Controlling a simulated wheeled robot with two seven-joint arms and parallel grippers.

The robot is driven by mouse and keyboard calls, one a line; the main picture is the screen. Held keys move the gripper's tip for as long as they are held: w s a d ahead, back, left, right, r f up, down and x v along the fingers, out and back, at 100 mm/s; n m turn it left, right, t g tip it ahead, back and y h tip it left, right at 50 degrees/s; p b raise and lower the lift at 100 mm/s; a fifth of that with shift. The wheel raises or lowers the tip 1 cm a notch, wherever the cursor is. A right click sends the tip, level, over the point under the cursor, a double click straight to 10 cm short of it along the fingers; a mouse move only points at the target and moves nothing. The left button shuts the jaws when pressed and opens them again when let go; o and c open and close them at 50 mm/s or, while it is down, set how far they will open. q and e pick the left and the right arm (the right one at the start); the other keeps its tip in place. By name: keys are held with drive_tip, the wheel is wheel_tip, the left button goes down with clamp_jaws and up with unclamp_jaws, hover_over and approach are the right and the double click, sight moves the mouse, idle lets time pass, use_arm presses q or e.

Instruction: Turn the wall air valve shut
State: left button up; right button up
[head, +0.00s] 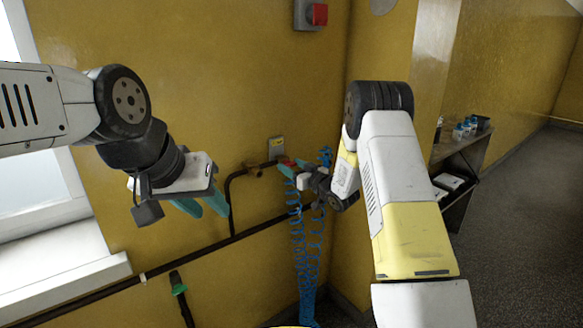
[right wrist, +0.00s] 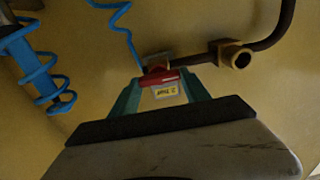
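The wall air valve has a red handle (head: 287,162), at the end of a dark pipe near the room's corner. In the right wrist view the red handle (right wrist: 160,78) lies crosswise, roughly along the pipe's line. My right gripper (right wrist: 160,82) is at the valve, its teal fingers spread apart with the handle at their tips. I cannot tell whether the fingers touch it. In the head view my right gripper (head: 290,168) partly covers the valve. My left gripper (head: 202,206) is open and empty, in front of the yellow wall, well left of the valve.
A brass fitting (head: 253,171) sits on the pipe beside the valve. Blue coiled hoses (head: 300,240) hang below it. A small sign plate (head: 276,147) is above the valve. A shelf (head: 460,160) stands at right.

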drive_tip(key=shift+c, duration=0.4)
drive_tip(key=n, duration=0.4)
drive_tip(key=shift+n, duration=0.4)
drive_tip(key=n, duration=0.4)
drive_tip(key=shift+s+a+f+n, duration=0.1)
drive_tip(key=shift+a+f+n, duration=0.05)
drive_tip(key=shift+n, duration=0.15)
drive_tip(key=n, duration=0.4)
drive_tip(key=shift+f, duration=0.1)
drive_tip(key=shift+n, duration=2.2)
drive_tip(key=o, duration=1.4)
